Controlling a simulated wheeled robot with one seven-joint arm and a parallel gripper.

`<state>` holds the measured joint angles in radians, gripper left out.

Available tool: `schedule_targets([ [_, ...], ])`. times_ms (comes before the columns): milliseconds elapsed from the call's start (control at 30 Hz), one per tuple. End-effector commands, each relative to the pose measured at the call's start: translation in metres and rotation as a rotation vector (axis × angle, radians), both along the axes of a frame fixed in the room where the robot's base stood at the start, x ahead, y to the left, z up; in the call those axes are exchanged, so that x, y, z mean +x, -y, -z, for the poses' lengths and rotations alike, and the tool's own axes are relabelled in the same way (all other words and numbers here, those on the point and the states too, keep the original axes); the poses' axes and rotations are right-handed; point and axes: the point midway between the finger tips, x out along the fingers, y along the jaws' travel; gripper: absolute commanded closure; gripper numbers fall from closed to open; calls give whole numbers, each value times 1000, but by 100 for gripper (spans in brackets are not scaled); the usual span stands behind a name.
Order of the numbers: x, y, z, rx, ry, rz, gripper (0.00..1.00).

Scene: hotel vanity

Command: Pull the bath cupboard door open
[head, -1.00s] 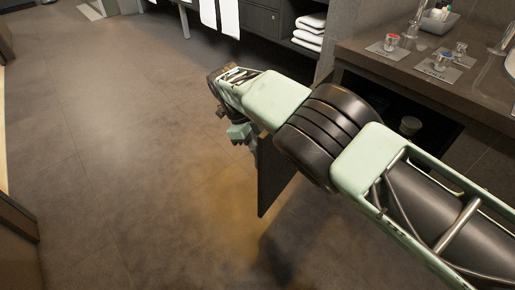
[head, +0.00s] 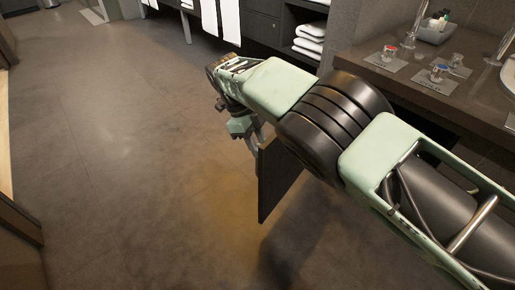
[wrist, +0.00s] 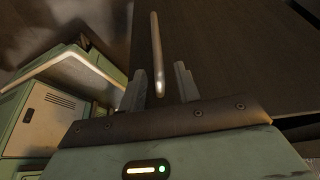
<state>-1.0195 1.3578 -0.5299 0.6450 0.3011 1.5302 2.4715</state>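The bath cupboard door (head: 277,180) is a dark panel that stands swung out from under the vanity counter. Part of it is hidden behind my arm. In the wrist view the door (wrist: 235,55) fills much of the upper right. Its pale bar handle (wrist: 157,50) reaches down between my fingertips. My gripper (wrist: 159,86) is open, with one finger on each side of the handle and gaps visible. In the head view my gripper (head: 245,130) is at the door's outer edge, and its fingers are mostly hidden.
The vanity counter (head: 430,85) on the right carries glasses on mats and a tray of bottles (head: 437,28). Folded towels (head: 309,40) lie on a shelf at the back. The floor (head: 130,150) to the left is clear.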

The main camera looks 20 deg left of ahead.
Motion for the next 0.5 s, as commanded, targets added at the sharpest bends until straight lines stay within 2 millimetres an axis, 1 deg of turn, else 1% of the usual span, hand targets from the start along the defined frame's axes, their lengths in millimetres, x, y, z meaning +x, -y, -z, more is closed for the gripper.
schedule_targets([
  [33,0,0,-15,1,0,0,67],
  [100,0,0,-27,1,0,0,67],
  [200,0,0,-38,-1,-1,-1,67],
  [300,-1,0,-42,-1,-1,-1,67],
  [500,-1,0,-41,-1,-1,-1,67],
])
